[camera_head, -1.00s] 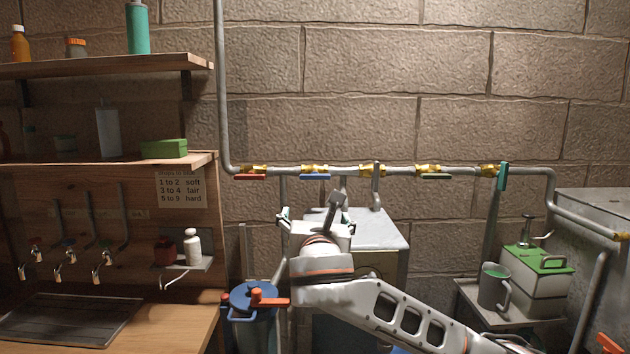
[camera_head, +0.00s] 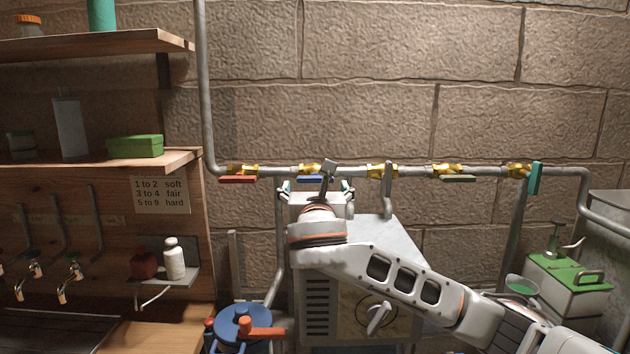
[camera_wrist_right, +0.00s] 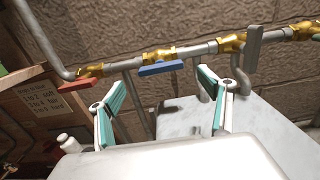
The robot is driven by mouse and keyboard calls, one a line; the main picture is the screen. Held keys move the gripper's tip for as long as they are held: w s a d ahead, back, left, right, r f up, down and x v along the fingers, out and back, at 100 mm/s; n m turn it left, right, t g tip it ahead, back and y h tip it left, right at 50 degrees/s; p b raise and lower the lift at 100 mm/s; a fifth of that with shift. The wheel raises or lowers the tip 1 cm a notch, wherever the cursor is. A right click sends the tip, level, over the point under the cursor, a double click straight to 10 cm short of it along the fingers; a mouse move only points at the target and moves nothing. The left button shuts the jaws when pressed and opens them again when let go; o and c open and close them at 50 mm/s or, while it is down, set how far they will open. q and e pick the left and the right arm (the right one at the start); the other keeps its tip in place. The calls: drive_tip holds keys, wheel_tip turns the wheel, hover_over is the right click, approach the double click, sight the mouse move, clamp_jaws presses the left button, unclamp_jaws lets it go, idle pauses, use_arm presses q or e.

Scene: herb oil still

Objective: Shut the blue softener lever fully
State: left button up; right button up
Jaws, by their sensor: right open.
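The blue lever (camera_head: 308,179) sits under its brass valve (camera_head: 308,169) on the wall pipe, lying roughly along the pipe. My gripper partly covers it in the head view. The whole blue lever (camera_wrist_right: 160,68) shows in the right wrist view, beyond and between the fingertips. My right gripper (camera_head: 315,188) is just in front of and slightly below the lever. In the right wrist view the right gripper (camera_wrist_right: 161,80) is open, with its two teal-padded fingers wide apart and nothing between them. I see no clear contact with the lever. My left gripper is out of view.
A red lever (camera_head: 238,179) is left of the blue one, also along the pipe. A grey lever (camera_head: 388,182) stands across the pipe to the right, close to the right finger. An olive lever (camera_head: 459,178) and a teal lever (camera_head: 535,178) are farther right. A grey-topped cabinet (camera_head: 385,240) stands below.

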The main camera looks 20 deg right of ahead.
sight(315, 181)
drive_tip(key=shift+p+x, duration=0.3)
drive_tip(key=shift+x, duration=2.35)
drive_tip(key=c, duration=1.1)
